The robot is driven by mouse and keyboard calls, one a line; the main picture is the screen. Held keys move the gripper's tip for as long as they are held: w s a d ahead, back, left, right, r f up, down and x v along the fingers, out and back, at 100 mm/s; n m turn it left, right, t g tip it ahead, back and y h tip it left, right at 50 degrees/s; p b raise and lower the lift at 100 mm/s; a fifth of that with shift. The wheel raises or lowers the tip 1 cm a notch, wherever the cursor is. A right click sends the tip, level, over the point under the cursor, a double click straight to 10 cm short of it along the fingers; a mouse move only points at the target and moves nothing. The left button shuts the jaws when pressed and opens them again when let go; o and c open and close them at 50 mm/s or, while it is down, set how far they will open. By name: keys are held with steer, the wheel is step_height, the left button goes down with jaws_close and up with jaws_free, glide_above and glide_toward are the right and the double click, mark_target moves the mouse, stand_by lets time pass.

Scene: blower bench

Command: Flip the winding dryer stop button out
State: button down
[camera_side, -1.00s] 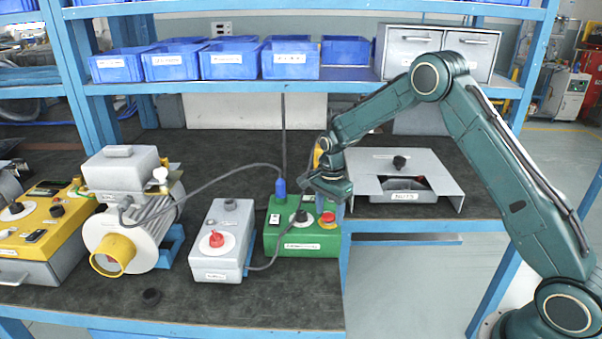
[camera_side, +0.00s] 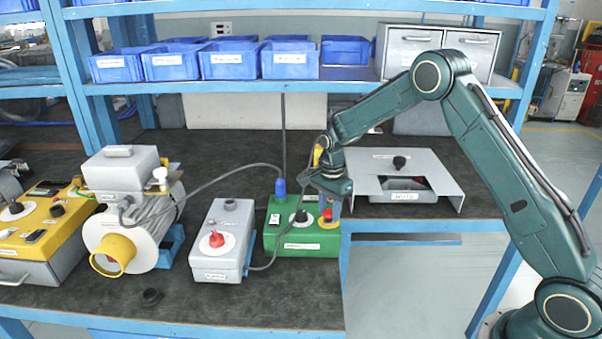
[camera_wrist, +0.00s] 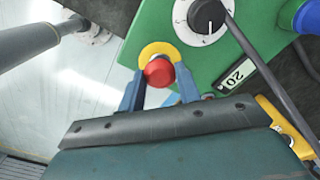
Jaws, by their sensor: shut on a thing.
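The stop button (camera_wrist: 159,72) is a red mushroom knob on a yellow ring (camera_wrist: 150,52). It sits on the sloped face of the green box (camera_side: 290,241), near its right end. My gripper (camera_wrist: 159,90) has its two blue fingers on either side of the red knob and is shut on it. In the side view the gripper (camera_side: 328,206) comes down over the right end of the green box, and its fingers partly hide the button (camera_side: 328,215). I cannot tell from these views whether the button is in or out.
Beside the button are a black rotary dial (camera_wrist: 207,16) and a small display reading 20 (camera_wrist: 235,76). A cable with a blue plug (camera_side: 280,187) enters the green box. A grey box with a red knob (camera_side: 216,239) stands to the left.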

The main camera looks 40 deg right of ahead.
mark_target(329, 211)
steer(key=shift+r, duration=0.2)
steer(key=c, duration=1)
jaws_free()
step_height(329, 211, up, 14)
steer(key=shift+f, duration=0.1)
